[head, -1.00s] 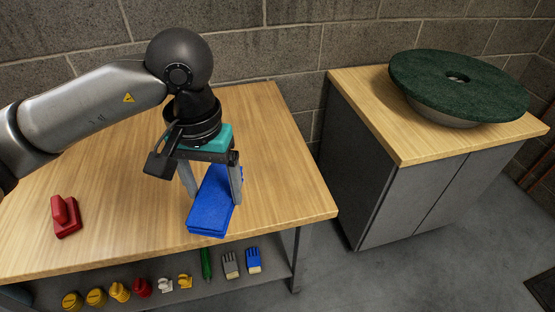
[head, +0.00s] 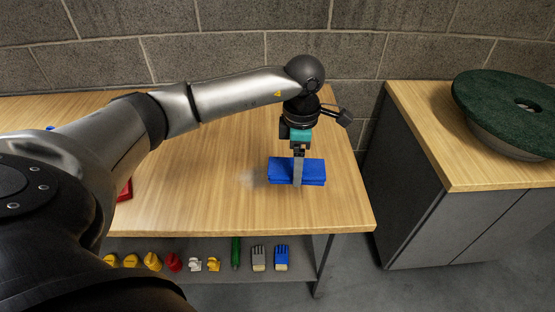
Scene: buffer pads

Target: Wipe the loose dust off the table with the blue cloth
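The blue cloth (head: 313,172) is a folded, flat block on the right part of the wooden table (head: 200,210), its long side running left to right. My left gripper (head: 298,172) points down over its middle. One finger stands against the near side of the cloth; the far finger is hidden behind it. The gripper looks shut on the cloth. The cloth appears to be at the tabletop, though contact is hard to judge. A faint pale patch of dust (head: 251,180) lies just left of the cloth. My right gripper is not in view.
A red object (head: 126,190) is mostly hidden behind my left arm. A cabinet (head: 415,120) with a green round pad (head: 505,100) stands to the right, across a gap.

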